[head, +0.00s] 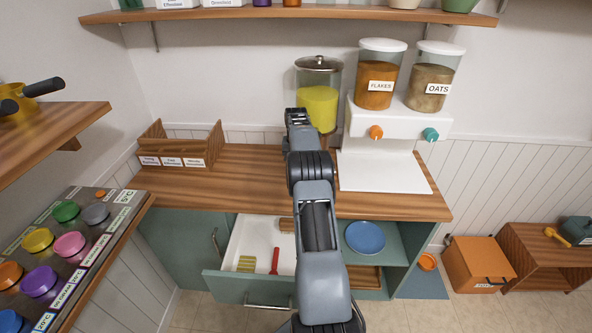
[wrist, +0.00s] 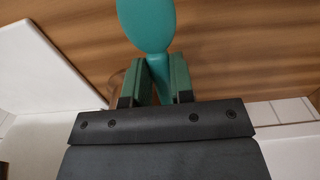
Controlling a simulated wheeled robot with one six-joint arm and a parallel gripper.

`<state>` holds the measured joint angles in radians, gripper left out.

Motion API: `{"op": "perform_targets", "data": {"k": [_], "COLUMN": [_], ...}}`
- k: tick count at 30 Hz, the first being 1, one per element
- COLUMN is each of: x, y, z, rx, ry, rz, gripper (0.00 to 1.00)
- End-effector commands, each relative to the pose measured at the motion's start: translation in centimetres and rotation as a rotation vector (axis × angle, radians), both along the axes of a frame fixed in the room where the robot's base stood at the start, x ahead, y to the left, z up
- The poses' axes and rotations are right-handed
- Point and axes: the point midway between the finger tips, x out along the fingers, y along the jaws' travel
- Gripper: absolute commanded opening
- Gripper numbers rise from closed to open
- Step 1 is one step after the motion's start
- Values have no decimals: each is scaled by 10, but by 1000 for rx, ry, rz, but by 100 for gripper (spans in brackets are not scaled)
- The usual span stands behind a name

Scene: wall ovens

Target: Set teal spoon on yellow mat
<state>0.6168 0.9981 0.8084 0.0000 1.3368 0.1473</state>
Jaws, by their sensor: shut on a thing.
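In the wrist view, my gripper (wrist: 159,64) is shut on the handle of the teal spoon (wrist: 147,22), with the bowl sticking out past the green fingertips. In the head view, my gripper (head: 297,115) is over the back of the wooden counter, in front of the yellow-filled jar, and the spoon cannot be made out there. A small yellow striped piece (head: 246,264) lies in the open drawer, left of a red utensil (head: 274,261). It may be the yellow mat, but I cannot tell for sure. No other yellow mat shows.
The glass jar (head: 318,95) and white dispenser (head: 385,124) stand at the counter's back. A wooden box (head: 181,148) is at its left. The open drawer (head: 250,285) juts out below. A blue plate (head: 365,238) sits on a shelf. The counter's left front is clear.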

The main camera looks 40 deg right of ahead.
Motion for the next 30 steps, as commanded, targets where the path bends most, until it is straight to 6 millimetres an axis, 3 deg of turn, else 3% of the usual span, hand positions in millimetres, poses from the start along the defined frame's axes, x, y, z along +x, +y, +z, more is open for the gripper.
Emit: {"op": "perform_targets", "data": {"k": [4, 14, 21, 30], "x": [8, 7, 7, 11], "y": [-8, -7, -7, -10], "z": [1, -26, -61, -70], "rx": [-1, 0, 1, -1], "ry": [-1, 0, 1, -1], "rz": [0, 0, 0, 0], "gripper": [0, 0, 0, 0]}}
